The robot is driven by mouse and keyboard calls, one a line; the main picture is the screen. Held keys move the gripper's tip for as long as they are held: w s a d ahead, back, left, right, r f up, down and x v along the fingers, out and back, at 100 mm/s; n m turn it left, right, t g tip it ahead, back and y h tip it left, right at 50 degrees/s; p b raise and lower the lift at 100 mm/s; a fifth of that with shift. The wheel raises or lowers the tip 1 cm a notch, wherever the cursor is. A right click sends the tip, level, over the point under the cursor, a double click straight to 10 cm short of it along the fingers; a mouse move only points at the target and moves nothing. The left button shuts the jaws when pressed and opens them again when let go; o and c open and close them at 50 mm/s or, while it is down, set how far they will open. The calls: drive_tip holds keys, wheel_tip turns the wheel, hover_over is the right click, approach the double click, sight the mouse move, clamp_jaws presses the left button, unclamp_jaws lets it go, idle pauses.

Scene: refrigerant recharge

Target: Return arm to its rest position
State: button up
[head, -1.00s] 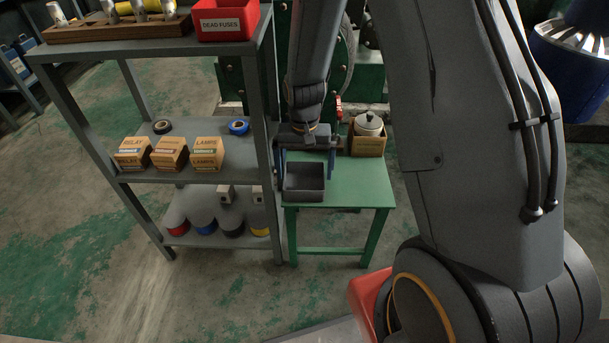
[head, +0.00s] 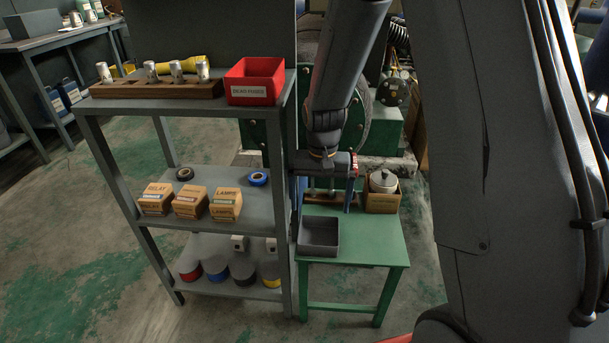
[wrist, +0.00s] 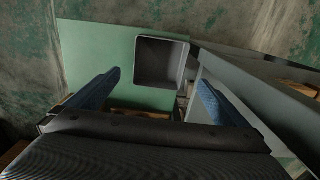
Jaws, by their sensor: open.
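My gripper (head: 325,204) is open and empty above the back part of the small green table (head: 370,241), beside the grey shelf. Its two blue fingers also show spread apart in the wrist view (wrist: 159,82). A grey open bin (head: 319,250) sits on the table's front left and looks empty; in the wrist view it (wrist: 160,62) lies beyond the fingertips. A wooden rack on the table is partly hidden behind the fingers. My arm comes down from the top of the head view.
The grey shelf (head: 120,236) stands close left of my gripper. It holds a red dead fuses bin (head: 255,83), a wooden block with metal cylinders (head: 158,89), and small cartons. Green machinery stands behind.

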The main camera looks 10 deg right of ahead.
drive_tip(key=s+d+r+n+t, duration=0.1)
drive_tip(key=s+r+n+t, duration=0.25)
drive_tip(key=s+r, duration=0.85)
drive_tip(key=s+a+r+n+g, duration=0.35)
drive_tip(key=s+a+r, duration=0.35)
drive_tip(key=s+a, duration=0.45)
drive_tip(key=s+d+r+m+p, duration=0.1)
drive_tip(key=d+r+m+p, duration=0.2)
drive_tip(key=d+r+p, duration=0.7)
drive_tip(key=d+p, duration=0.1)
drive_tip(key=p, duration=0.9)
drive_tip(key=shift+d+r, duration=0.2)
drive_tip(key=shift+d, duration=0.15)
